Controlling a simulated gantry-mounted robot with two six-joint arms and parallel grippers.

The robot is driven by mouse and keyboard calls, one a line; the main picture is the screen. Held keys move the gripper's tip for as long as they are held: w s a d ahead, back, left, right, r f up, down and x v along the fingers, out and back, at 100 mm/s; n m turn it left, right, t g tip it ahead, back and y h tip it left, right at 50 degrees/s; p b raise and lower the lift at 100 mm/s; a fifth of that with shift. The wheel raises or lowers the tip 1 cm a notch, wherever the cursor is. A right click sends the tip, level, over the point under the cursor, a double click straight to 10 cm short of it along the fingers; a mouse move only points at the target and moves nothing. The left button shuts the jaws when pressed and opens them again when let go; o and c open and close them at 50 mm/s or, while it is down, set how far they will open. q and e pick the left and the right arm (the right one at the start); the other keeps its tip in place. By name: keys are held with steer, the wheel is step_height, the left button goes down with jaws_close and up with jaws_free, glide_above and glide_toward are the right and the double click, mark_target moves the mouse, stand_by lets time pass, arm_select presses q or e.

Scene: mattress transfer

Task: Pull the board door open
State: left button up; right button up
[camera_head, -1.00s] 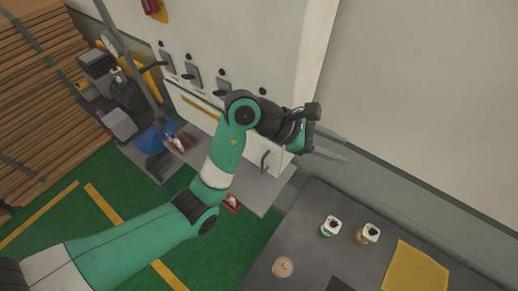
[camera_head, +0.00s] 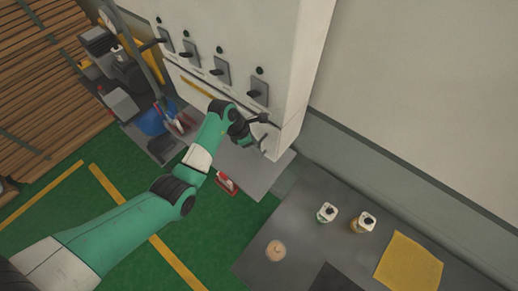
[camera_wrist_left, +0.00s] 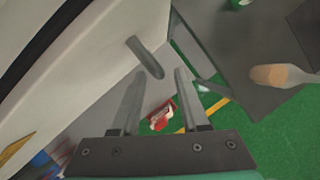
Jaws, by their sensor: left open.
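The white board cabinet (camera_head: 285,60) stands against the wall, with its lower door (camera_head: 185,88) below a row of switches. The door looks shut in the head view. My left gripper (camera_wrist_left: 158,95) is open and empty in front of the door's right end. In the left wrist view the grey door handle (camera_wrist_left: 146,58) stands out from the white door face (camera_wrist_left: 85,80), just beyond the fingertips and roughly between them. No contact with the handle shows. My right gripper is not in view.
A grey table (camera_head: 300,210) at lower right holds two small bottles, a round beige item (camera_head: 276,250) and a yellow cloth (camera_head: 409,262). A red item (camera_head: 227,184) lies below the cabinet. Tools and a blue bin (camera_head: 155,120) stand left. Green floor is open.

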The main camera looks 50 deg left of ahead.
arm_select(q)
steer(key=shift+x, duration=1.55)
steer(key=shift+c, duration=0.2)
jaws_close()
